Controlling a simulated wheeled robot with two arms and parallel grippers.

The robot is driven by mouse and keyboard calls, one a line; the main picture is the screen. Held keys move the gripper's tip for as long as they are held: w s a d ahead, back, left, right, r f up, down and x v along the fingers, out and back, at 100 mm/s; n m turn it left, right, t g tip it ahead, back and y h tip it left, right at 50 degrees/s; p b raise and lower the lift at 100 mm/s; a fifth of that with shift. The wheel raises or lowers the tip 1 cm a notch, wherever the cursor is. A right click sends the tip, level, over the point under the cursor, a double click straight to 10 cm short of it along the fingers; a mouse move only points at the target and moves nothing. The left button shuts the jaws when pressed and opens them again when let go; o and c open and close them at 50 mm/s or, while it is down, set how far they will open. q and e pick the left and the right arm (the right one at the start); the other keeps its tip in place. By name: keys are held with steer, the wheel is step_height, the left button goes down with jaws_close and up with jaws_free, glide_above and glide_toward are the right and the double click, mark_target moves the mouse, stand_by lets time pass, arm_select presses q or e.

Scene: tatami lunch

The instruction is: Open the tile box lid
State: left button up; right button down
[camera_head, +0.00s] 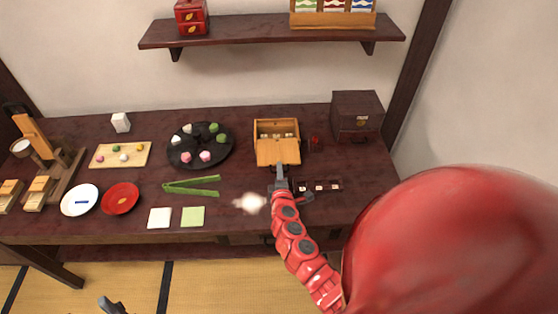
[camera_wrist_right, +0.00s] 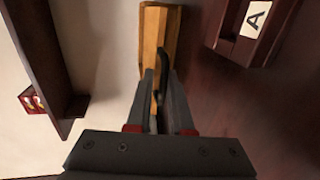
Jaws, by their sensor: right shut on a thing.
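The tile box is an orange wooden box (camera_head: 261,126) near the right of the table in the head view. Its interior shows at the back, with small pale tiles (camera_head: 276,135) inside. A lighter panel, the lid (camera_head: 277,152), covers its front part. My right gripper (camera_head: 281,170) is at the lid's front edge. In the right wrist view, the fingers (camera_wrist_right: 162,100) are closed around a dark, curved handle (camera_wrist_right: 161,68) in front of the orange wood (camera_wrist_right: 155,28). My left gripper (camera_head: 111,304) shows only partly at the bottom edge, and its jaws are unclear.
A dark chest (camera_head: 357,118) stands right of the box, and a black round plate (camera_head: 185,160) with sweets lies left. Green tongs (camera_head: 192,186) and a small dark tray (camera_head: 330,185) lie nearer. A shelf (camera_head: 260,31) hangs above. My red arm hides the right front.

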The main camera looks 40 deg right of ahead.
steer(key=shift+s+f, duration=0.2)
steer(key=shift+f, duration=0.25)
steer(key=c, duration=1.1)
jaws_free()
steer(key=shift+o, duration=0.7)
steer(key=shift+w, duration=0.15)
steer(key=shift+d, duration=0.1)
steer(key=shift+r, duration=0.2)
steer(key=b+v, duration=0.4)
steer(key=v, duration=1.3)
steer(key=shift+a+r, duration=0.15)
steer(key=shift+a, duration=0.1)
